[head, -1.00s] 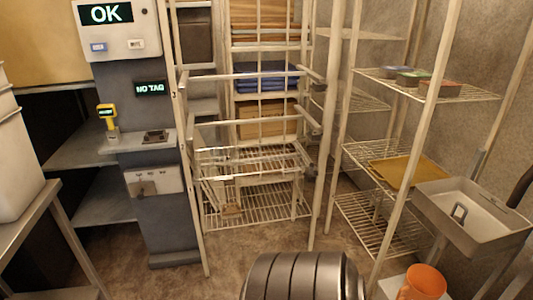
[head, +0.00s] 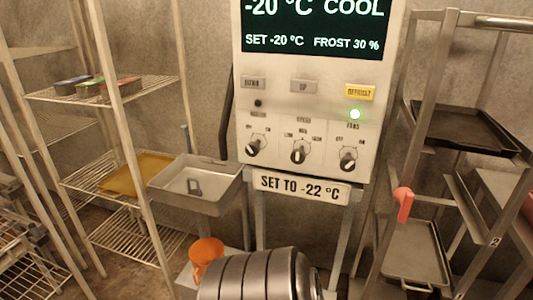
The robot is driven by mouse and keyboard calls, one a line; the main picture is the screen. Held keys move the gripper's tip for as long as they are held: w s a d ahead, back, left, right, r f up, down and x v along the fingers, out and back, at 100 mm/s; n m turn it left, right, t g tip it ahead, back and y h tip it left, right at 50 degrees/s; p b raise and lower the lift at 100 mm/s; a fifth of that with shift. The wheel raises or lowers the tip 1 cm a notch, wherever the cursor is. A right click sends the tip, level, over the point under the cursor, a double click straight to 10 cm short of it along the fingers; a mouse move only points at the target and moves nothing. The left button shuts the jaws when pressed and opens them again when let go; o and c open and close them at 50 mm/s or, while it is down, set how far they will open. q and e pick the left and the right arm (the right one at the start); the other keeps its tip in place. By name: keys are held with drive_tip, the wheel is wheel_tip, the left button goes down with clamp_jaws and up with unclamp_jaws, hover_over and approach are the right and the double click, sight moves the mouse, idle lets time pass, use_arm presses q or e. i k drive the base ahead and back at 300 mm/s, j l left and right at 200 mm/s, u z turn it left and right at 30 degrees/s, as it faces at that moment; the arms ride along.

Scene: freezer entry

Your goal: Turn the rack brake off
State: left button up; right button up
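A grey metal rack (head: 436,75) stands at the right edge of the head view, partly cut off by the frame. A red-orange lever-like part (head: 403,204) is on its near left post, its upper end bent to the side; I cannot tell for sure whether it is the brake. The rack holds dark trays (head: 468,130) above and a grey tray (head: 415,250) below. The rack's feet are out of view. Neither of my grippers shows.
A control panel (head: 300,110) with three knobs stands in the middle, with a sign (head: 302,187) below it. To its left are a grey bin (head: 215,205), an orange cup (head: 206,252) and wire shelving (head: 150,235) with a yellow tray (head: 133,174).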

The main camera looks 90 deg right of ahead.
sight(404, 202)
drive_tip(key=z, duration=3.8)
